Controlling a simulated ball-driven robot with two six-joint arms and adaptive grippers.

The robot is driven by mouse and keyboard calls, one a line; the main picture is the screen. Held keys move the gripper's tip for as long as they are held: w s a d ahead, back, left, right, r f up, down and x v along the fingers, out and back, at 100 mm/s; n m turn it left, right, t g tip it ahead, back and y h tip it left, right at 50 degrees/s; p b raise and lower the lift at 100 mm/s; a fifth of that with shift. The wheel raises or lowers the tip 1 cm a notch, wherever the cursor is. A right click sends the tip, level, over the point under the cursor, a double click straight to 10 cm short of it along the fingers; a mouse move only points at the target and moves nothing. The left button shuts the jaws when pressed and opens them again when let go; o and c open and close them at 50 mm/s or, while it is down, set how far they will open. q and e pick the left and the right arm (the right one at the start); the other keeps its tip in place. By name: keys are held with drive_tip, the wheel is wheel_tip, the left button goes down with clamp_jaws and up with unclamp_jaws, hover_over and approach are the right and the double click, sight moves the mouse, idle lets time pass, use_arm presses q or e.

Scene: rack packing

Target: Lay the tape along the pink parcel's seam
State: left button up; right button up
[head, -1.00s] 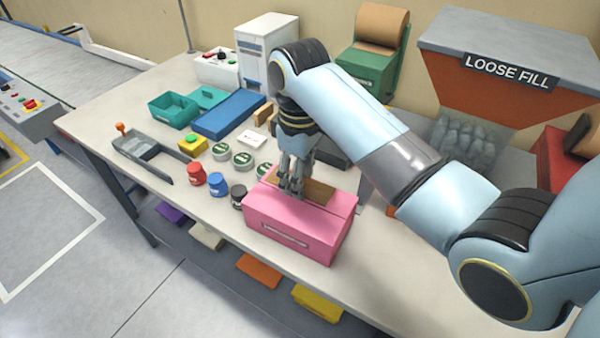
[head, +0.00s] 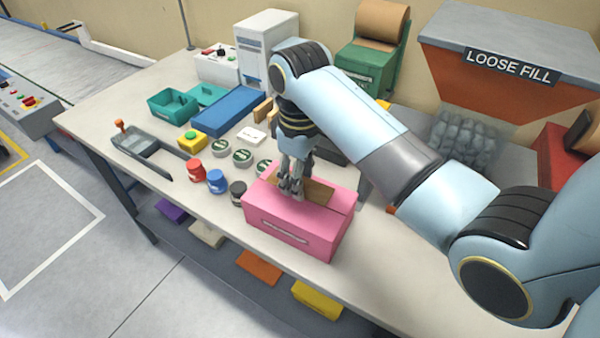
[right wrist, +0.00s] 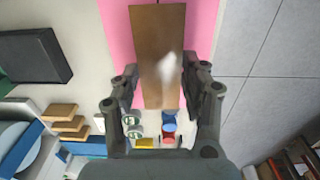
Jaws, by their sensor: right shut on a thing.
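The pink parcel (head: 300,232) sits on the bench near its front edge, with a pale label on its front side. A brown tape strip (head: 319,191) shows over its top; in the right wrist view the strip (right wrist: 160,60) runs lengthwise over the pink top (right wrist: 116,40), with a bright glare spot. My right gripper (head: 291,194) points down over the parcel's top, shut on the tape, its fingers on either side of the strip in the right wrist view (right wrist: 161,85). Whether the strip touches the parcel along its length I cannot tell. My left gripper is not in view.
Red, blue and dark jars (head: 216,181) and several round tins (head: 243,158) stand left of the parcel. A grey tape dispenser-like holder (head: 140,150) lies further left. A loose-fill hopper (head: 500,70) stands at the back right. My right arm covers the bench's middle.

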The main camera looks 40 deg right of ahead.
drive_tip(key=shift+f+b, duration=0.4)
drive_tip(key=shift+f, duration=1.15)
drive_tip(key=o, duration=0.8)
drive_tip(key=shift+r, duration=0.1)
wheel_tip(320, 180, up, 7)
drive_tip(key=shift+r, duration=0.2)
drive_tip(key=shift+s+a+f, duration=0.1)
